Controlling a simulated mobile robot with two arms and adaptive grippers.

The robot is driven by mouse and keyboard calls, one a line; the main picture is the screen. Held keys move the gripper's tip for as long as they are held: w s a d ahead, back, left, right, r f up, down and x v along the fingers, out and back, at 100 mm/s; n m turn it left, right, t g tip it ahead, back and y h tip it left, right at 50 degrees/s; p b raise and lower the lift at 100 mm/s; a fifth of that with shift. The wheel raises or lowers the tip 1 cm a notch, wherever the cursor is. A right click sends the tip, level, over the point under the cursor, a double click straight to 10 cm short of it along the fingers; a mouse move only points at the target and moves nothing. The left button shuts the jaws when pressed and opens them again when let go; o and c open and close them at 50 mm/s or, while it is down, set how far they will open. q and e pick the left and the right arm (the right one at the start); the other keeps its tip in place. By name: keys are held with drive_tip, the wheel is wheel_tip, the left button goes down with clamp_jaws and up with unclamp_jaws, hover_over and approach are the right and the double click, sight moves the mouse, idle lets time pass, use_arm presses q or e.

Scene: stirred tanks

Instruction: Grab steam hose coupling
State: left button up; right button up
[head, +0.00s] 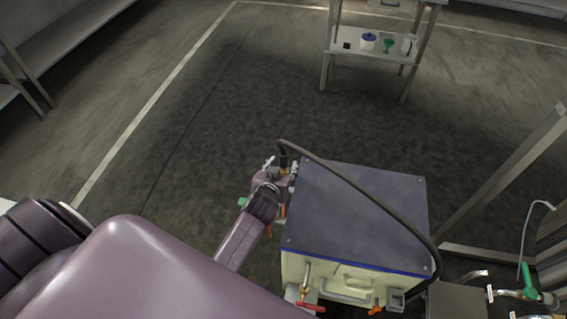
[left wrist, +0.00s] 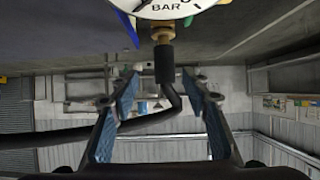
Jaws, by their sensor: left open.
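The steam hose coupling (left wrist: 165,64) is a black sleeve below a brass fitting in the left wrist view. It sits between the fingertips of my open left gripper (left wrist: 163,84), with gaps on both sides. In the head view the black hose (head: 350,178) arches over the box-shaped unit (head: 360,210) and ends at its left side. My left gripper (head: 280,170) is at that end, and the coupling is hard to make out there. My right gripper is not in view.
A round gauge (left wrist: 172,8) is just above the brass fitting. The unit's front has a handle (head: 345,293) and a red-handled valve (head: 308,306). A metal frame and green-handled valve (head: 528,282) stand at right. A shelf table (head: 375,42) stands behind; floor between is clear.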

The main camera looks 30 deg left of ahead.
sight(283, 158)
use_arm(q)
drive_tip(key=x, duration=0.5)
drive_tip(key=shift+w+a+r, duration=0.15)
drive_tip(key=shift+a+r, duration=0.15)
drive_tip(key=shift+a, duration=0.05)
clamp_jaws()
